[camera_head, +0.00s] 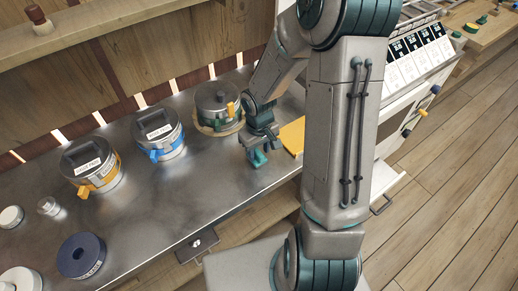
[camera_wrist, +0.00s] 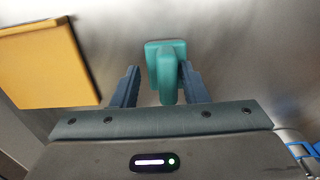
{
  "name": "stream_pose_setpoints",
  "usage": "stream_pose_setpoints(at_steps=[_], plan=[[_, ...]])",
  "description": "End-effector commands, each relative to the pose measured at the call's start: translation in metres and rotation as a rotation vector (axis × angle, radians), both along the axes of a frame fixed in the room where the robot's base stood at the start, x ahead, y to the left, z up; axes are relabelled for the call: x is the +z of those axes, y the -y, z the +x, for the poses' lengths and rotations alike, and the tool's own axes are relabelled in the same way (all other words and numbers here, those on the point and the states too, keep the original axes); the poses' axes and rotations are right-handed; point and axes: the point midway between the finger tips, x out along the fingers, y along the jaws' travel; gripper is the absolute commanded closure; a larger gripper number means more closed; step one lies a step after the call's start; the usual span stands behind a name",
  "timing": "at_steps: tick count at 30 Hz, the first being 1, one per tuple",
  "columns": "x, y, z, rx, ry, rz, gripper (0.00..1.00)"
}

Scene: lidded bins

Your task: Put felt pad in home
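A teal piece (camera_wrist: 165,60) with a flat plate and a raised part stands on the metal counter. It also shows below my gripper in the head view (camera_head: 257,159). My gripper (camera_wrist: 158,72) is open, its two dark fingers on either side of the raised part. A gap shows at the left finger; the right finger is close to the piece, and I cannot tell if it touches. A flat yellow square (camera_wrist: 45,65) lies to the left in the wrist view and partly behind my arm in the head view (camera_head: 292,136). I cannot tell which is the felt pad, or which place is home.
Two lidded bins, with a blue clip (camera_head: 160,135) and an orange clip (camera_head: 92,172), stand left of my gripper. A round metal pot (camera_head: 217,103) stands close behind it. A dark blue ring (camera_head: 81,256) lies at front left. The middle counter (camera_head: 190,200) is clear.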

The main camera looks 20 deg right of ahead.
Motion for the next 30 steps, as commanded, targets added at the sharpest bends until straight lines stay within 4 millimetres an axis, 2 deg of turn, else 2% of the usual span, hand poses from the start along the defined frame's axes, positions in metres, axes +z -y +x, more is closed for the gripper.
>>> stream_pose_setpoints(at_steps=[5,9,24,30], plan=[[0.001,0.000,0.000,0.000,0.000,0.000,0.60],[0.010,0.001,0.001,-0.001,0.003,-0.001,0.60],[0.102,0.001,0.001,-0.002,0.005,-0.002,0.60],[0.121,0.000,0.000,-0.001,0.003,-0.001,0.60]])
